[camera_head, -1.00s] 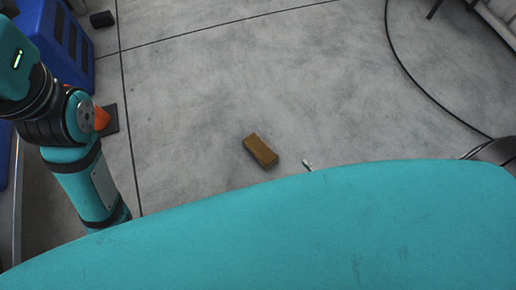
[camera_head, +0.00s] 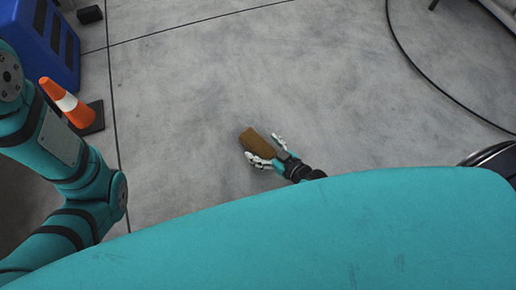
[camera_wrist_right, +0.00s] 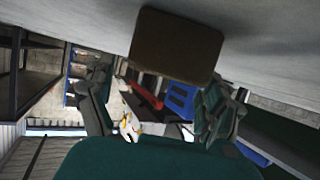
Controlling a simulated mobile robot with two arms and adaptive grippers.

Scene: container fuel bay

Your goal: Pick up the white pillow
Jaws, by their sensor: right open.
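No white pillow shows in either view. A brown block (camera_head: 258,143) lies on the grey floor near the middle of the head view. My right gripper (camera_head: 263,147) is open, with its light fingers on either side of the block's near end. Whether they touch it I cannot tell. In the right wrist view the brown block (camera_wrist_right: 177,45) shows at the top, beyond the open fingers. My left arm shows at the left of the head view, but its gripper is out of view.
An orange and white cone (camera_head: 66,101) on a dark base stands at the left, near a blue cabinet (camera_head: 50,42). A small black object (camera_head: 89,14) lies beside it. A black cable (camera_head: 412,63) curves over the floor at the right. The floor around the block is mostly clear.

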